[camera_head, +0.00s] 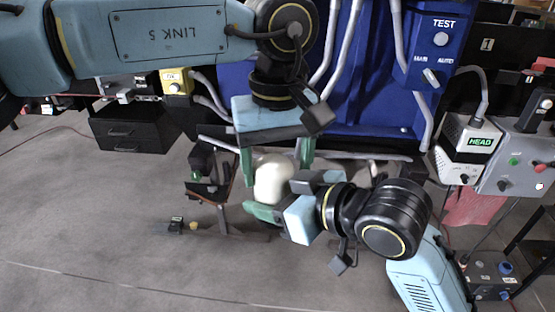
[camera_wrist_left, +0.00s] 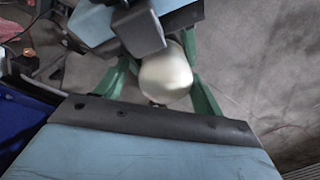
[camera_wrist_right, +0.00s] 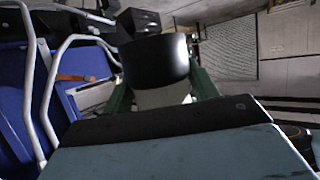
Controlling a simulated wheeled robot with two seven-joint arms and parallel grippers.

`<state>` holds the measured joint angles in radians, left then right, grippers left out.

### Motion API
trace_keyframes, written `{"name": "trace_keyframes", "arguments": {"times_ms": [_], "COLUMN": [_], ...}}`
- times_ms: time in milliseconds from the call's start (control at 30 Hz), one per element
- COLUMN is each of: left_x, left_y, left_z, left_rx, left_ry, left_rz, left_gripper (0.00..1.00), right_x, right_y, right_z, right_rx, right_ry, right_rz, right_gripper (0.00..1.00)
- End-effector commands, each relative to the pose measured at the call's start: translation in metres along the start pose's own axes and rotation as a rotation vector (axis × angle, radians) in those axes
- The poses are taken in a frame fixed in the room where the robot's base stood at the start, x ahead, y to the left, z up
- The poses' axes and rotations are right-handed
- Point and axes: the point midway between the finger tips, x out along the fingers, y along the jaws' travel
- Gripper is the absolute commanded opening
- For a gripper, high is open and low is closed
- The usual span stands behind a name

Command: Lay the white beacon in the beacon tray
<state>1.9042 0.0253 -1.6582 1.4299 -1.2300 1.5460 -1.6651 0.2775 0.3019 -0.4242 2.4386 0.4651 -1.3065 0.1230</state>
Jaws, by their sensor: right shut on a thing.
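The white beacon (camera_head: 273,178) is a smooth, rounded white body held in the air between my two grippers. My right gripper (camera_head: 271,202) reaches in from the lower right and is shut on it. A pale part of the beacon (camera_wrist_right: 162,96) shows between the green fingers in the right wrist view, partly hidden. My left gripper (camera_head: 276,165) comes from above, its green fingers spread on either side of the beacon. In the left wrist view the beacon (camera_wrist_left: 165,78) lies between these fingers, with apparent gaps. I cannot make out the beacon tray.
A blue panel (camera_head: 360,70) with grey pipes stands behind. A white box marked HEAD (camera_head: 468,148) and a grey button box (camera_head: 518,160) stand at right. A black drawer unit (camera_head: 128,130) is at left. Open grey floor (camera_head: 100,230) lies at lower left.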

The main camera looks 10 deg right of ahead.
Motion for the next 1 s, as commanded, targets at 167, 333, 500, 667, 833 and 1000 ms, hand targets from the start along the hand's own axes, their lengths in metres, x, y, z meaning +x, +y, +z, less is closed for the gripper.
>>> {"name": "trace_keyframes", "arguments": {"times_ms": [167,333,500,667,833,1000], "left_x": [-0.0004,-0.0006,-0.0010,-0.0009,-0.0008,-0.0008], "left_y": [0.0002,0.0016,0.0020,0.0011,0.0005,0.0003], "left_z": [0.0001,0.0009,0.0010,0.0004,0.0001,0.0000], "left_rx": [0.000,0.003,0.003,0.002,0.001,0.000], "left_ry": [0.000,-0.001,0.000,0.000,0.000,0.001], "left_rz": [0.001,0.005,0.006,0.003,0.002,0.001], "left_gripper": [0.45,0.23,0.23,0.23,0.23,0.23], "right_x": [-0.0002,0.0000,0.0001,0.0000,-0.0003,-0.0051], "right_y": [-0.0003,-0.0018,-0.0019,-0.0010,0.0001,0.0052], "right_z": [-0.0006,-0.0007,-0.0006,-0.0003,0.0005,0.0028], "right_rx": [0.000,-0.002,-0.002,-0.001,-0.001,-0.014], "right_ry": [0.002,0.002,0.002,0.001,0.006,0.091], "right_rz": [-0.001,-0.005,-0.005,-0.003,0.000,0.010], "right_gripper": [0.30,0.30,0.81,0.84,0.84,0.84]}}
